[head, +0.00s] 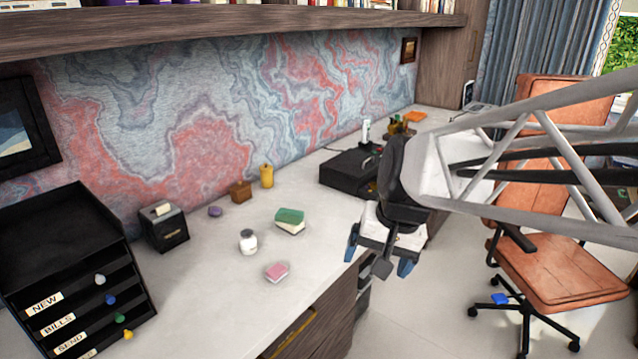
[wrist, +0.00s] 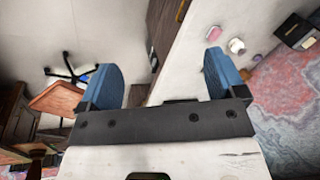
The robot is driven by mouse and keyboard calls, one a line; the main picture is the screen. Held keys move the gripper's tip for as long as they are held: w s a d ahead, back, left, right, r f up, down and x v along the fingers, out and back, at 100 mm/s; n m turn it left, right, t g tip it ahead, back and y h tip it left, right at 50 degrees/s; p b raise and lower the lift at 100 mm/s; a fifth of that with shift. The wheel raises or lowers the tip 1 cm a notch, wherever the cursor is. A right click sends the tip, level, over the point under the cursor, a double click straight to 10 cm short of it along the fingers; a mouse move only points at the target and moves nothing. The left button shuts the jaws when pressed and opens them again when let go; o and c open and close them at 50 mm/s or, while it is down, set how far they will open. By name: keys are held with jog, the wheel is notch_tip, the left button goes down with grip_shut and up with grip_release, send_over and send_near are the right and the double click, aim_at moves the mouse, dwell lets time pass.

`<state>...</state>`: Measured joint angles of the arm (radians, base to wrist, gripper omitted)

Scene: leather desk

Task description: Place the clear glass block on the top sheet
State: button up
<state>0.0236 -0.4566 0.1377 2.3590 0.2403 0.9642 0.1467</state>
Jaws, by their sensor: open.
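My gripper (head: 379,256) is open and empty, off the front edge of the desk (head: 205,290). Its two blue fingers are wide apart in the wrist view (wrist: 160,62). I cannot make out a clear glass block for certain. A small whitish jar-like thing (head: 248,242) stands on the desk, also in the wrist view (wrist: 236,46). A small pink block or pad (head: 276,271) lies in front of it, also in the wrist view (wrist: 213,33). A green-topped, cream-sided block or stack (head: 289,220) lies behind. I cannot tell which surface is the top sheet.
A black labelled letter rack (head: 75,270) stands at the left, with a black box (head: 164,228) beside it. A purple item (head: 215,211), wooden block (head: 241,191) and yellow holder (head: 266,177) stand further back. A black case (head: 348,172) is behind my gripper. An orange chair (head: 560,265) is right.

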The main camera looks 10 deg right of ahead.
jog(key=s+d+f+n+h, duration=0.1)
jog(key=s+d+n+h, duration=0.1)
jog(key=s, duration=0.8)
jog(key=shift+d+f+n+t, duration=0.2)
jog(key=shift+d+n+t, duration=0.25)
jog(key=shift+n, duration=0.15)
jog(key=shift+s, duration=0.1)
dwell(0.4)
